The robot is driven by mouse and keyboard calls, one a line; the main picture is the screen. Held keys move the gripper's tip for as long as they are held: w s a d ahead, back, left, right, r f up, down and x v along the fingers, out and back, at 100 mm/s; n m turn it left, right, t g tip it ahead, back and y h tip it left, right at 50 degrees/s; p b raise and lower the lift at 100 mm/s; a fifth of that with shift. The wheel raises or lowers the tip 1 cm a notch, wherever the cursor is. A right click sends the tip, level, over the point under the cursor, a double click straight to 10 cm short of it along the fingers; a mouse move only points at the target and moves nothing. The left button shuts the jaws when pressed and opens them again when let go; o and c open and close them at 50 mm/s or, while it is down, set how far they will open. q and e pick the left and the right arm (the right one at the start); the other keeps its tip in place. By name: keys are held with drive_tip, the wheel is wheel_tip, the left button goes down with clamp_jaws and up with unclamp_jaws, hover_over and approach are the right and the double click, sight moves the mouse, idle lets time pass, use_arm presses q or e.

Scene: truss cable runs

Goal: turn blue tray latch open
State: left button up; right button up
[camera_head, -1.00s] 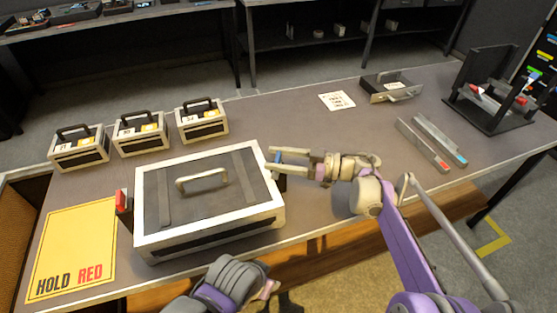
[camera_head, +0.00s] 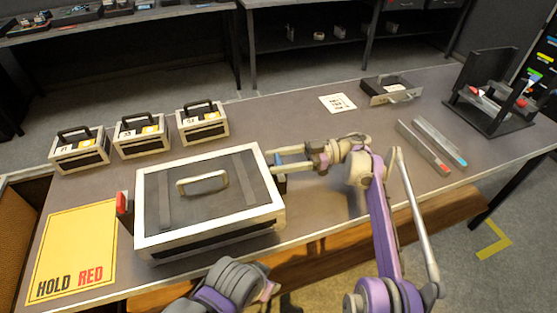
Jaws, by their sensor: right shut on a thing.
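The large tray case (camera_head: 205,205) has a white frame, a dark lid and a beige handle, and sits at the table's front left. The blue latch (camera_head: 281,184) shows as a small blue piece at its right side, partly hidden by my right gripper. My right gripper (camera_head: 279,166) is at that side with its fingers shut on the blue latch; the exact contact is small and hard to see. A red latch (camera_head: 122,204) stands at the case's left side. My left gripper (camera_head: 268,290) is low at the front, below the table edge, with its fingers hardly visible.
A yellow "HOLD RED" sheet (camera_head: 72,252) lies left of the case. Several small handled boxes (camera_head: 141,137) stand behind it. A dark drawer tray (camera_head: 390,90), two bars (camera_head: 432,146) and a black rack (camera_head: 492,92) are at right. The table's middle is clear.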

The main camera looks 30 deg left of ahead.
idle(0.3)
drive_tip(key=o, duration=1.4)
drive_tip(key=shift+s, duration=0.1)
